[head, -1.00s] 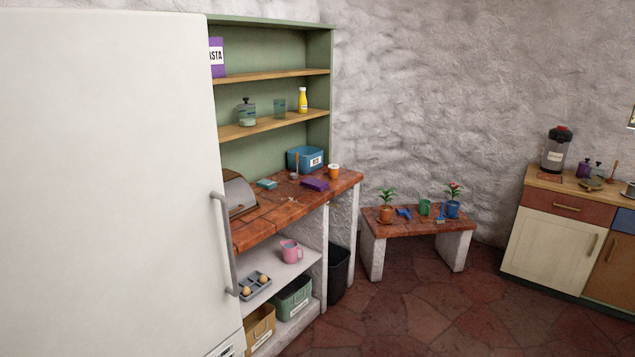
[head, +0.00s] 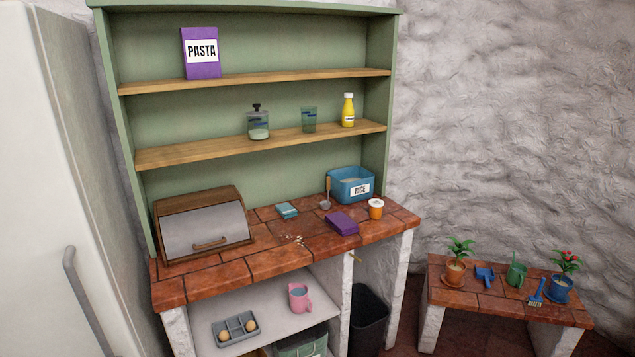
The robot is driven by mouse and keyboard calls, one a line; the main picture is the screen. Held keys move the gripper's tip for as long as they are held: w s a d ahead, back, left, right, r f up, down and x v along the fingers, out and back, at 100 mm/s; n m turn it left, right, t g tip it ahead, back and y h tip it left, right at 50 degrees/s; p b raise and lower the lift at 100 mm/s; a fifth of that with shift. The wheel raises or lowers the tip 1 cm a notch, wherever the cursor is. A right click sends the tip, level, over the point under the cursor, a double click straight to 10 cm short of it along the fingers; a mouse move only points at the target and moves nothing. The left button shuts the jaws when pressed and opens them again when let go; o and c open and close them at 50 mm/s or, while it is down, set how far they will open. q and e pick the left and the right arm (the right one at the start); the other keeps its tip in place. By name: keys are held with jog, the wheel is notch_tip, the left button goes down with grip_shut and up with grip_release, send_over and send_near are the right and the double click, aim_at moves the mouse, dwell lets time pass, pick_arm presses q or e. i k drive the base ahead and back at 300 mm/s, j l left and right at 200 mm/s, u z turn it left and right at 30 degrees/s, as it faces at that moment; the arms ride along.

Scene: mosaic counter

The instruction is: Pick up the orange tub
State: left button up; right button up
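The orange tub (head: 376,210) is a small orange cup-shaped container with a white lid or rim. It stands upright on the right part of the red tiled counter (head: 230,278), near its right end. It is in front of the blue rice bin and to the right of a purple packet. Nothing covers it. Neither of my grippers shows in the head view.
A blue rice bin (head: 351,186), a ladle (head: 326,194), a purple packet (head: 341,223), a teal packet (head: 287,210) and a bread box (head: 204,225) share the counter. Shelves rise behind. A fridge (head: 40,190) stands left. A black bin (head: 368,318) stands below.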

aim_at(376, 205)
jog(key=i+l+u, duration=0.3)
jog(key=l, duration=0.35)
jog(key=i+l+u, duration=0.1)
jog(key=i+l, duration=0.2)
jog(key=i+l+u, duration=0.15)
jog(key=l, duration=0.3)
jog(key=i+l+u, duration=0.15)
jog(key=l, duration=0.25)
jog(key=i+l+u, duration=0.15)
jog(key=l, duration=0.3)
